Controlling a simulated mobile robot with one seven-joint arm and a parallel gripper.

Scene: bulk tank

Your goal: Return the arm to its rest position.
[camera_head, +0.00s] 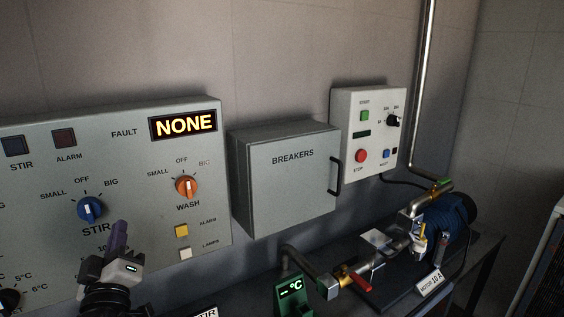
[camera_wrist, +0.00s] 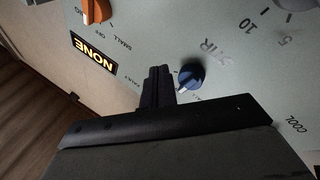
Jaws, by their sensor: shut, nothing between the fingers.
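My gripper (camera_head: 119,226) is in front of the lower part of the grey control panel (camera_head: 130,160), just right of the blue STIR knob (camera_head: 91,209) in the head view. In the wrist view my gripper (camera_wrist: 158,72) has its dark fingers together with nothing between them. The blue knob (camera_wrist: 191,75) shows close beside the fingertips, on their right. The fingers look apart from it. The knob's white mark points up, near OFF, in the head view. The orange WASH knob (camera_head: 186,187) is further right and also shows at the top of the wrist view (camera_wrist: 97,10).
A grey BREAKERS box (camera_head: 285,185) with a black handle (camera_head: 336,176) juts out right of the panel. A white start/stop box (camera_head: 367,135) hangs beyond it. Pipes, a red-handled valve (camera_head: 356,279) and a blue motor (camera_head: 452,218) stand on the bench below. The FAULT display (camera_head: 185,124) reads NONE.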

